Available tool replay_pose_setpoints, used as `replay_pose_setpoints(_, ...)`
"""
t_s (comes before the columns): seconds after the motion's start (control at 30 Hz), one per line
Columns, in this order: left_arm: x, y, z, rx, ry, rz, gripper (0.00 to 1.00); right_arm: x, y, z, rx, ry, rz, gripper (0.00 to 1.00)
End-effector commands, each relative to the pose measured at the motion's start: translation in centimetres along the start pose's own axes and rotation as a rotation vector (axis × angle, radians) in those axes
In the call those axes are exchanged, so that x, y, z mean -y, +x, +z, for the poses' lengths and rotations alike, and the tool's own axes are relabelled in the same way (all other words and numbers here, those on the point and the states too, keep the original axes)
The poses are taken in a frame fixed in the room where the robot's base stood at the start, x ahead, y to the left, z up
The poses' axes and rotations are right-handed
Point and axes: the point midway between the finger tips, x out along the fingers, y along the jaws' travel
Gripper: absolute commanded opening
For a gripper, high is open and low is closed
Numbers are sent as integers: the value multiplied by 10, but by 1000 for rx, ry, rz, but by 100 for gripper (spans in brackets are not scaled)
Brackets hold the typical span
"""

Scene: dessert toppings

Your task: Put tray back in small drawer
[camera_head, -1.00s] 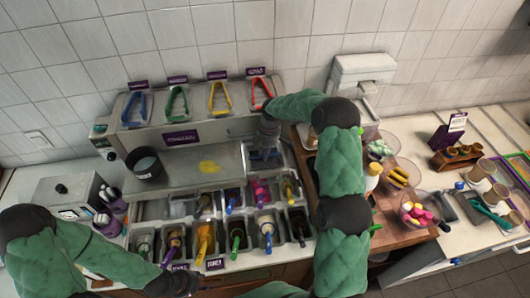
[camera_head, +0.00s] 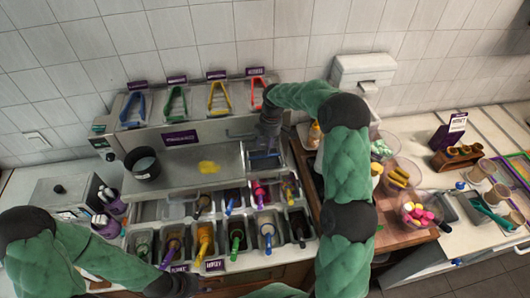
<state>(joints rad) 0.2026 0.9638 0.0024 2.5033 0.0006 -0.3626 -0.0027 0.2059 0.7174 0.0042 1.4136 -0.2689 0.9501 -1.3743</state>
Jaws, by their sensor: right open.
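A metal tray (camera_head: 262,160) with clear sides sits at the right end of the steel surface (camera_head: 190,176), in front of the upper panel. My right gripper (camera_head: 268,146) reaches down from above at the tray's back edge. It is open, and its fingers are small and partly hidden by the wrist. I cannot tell whether they touch the tray. My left gripper (camera_head: 178,284) is low at the bottom edge, in front of the topping bins (camera_head: 205,240). Its fingers are too dark to read. Which drawer is the small one is unclear.

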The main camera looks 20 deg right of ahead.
Motion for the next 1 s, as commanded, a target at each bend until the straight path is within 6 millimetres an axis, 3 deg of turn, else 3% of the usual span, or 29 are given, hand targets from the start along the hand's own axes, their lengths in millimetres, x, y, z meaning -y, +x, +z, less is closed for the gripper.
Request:
replay_pose_setpoints(0.2,2,6,0,0,0,0,40,-1,-41,0,0,-1,3,45)
replay_pose_setpoints(0.4,3,8,0,0,0,0,40,0,-62,0,0,-2,0,45)
replay_pose_setpoints(1.0,3,8,0,0,0,0,40,0,-67,0,0,-1,-1,45)
